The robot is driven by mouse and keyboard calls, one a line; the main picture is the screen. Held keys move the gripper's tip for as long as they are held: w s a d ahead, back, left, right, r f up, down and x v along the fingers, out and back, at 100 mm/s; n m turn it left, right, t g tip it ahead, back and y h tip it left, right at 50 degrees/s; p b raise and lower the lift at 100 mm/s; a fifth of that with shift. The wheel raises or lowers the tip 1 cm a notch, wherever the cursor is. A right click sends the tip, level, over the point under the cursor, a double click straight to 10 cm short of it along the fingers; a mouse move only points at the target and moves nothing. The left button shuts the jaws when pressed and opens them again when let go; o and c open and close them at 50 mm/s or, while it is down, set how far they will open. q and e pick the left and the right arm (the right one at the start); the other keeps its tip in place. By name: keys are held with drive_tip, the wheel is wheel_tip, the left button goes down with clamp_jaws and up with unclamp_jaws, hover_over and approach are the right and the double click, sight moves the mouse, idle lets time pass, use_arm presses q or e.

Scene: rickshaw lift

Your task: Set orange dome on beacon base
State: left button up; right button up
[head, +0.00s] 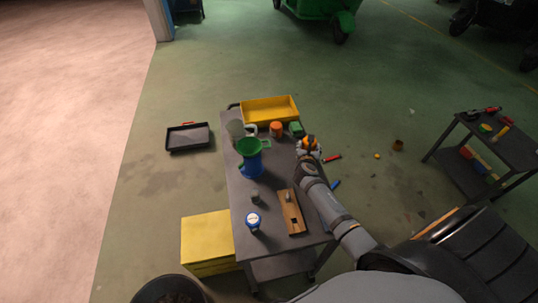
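My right gripper (309,142) is over the right edge of the cart, towards its far end. A small orange and dark shape shows at its fingers; I cannot tell whether it is held or part of the gripper. An orange rounded piece (277,129) stands on the cart to the left of the gripper, apart from it, and may be the dome. A small white and dark piece (251,130) stands just left of it and may be the beacon base, but it is too small to be sure. My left gripper is not in view.
The dark cart (270,207) holds a yellow tray (269,109), a green funnel on a blue container (251,165), a wooden board (290,212) and a blue-and-white round item (253,222). A yellow box (207,240) stands left of the cart. A tool cart (500,145) stands at right.

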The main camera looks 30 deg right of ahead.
drive_tip(key=s+a+r+n+t+y+b, duration=0.1)
drive_tip(key=s+a+r+n+y, duration=0.1)
drive_tip(key=s+a+r, duration=0.45)
drive_tip(key=s+a+r+n+t+y+b, duration=0.1)
drive_tip(key=s+a+r+n+t+y, duration=0.15)
drive_tip(key=a, duration=0.65)
drive_tip(key=shift+g, duration=0.55)
drive_tip(key=w+d+f, duration=0.2)
drive_tip(key=w+f, duration=0.1)
drive_tip(key=w+d+f, duration=0.3)
drive_tip(key=w, duration=0.1)
drive_tip(key=w+d+f, duration=0.2)
drive_tip(key=w+f, duration=0.1)
drive_tip(key=shift+w+d, duration=0.2)
drive_tip(key=shift+d, duration=0.2)
drive_tip(key=shift+w+d+f, duration=0.25)
drive_tip(key=shift+f, duration=0.15)
wheel_tip(320, 180, down, 3)
drive_tip(key=shift+w+f+b, duration=0.15)
drive_tip(key=shift+b, duration=0.25)
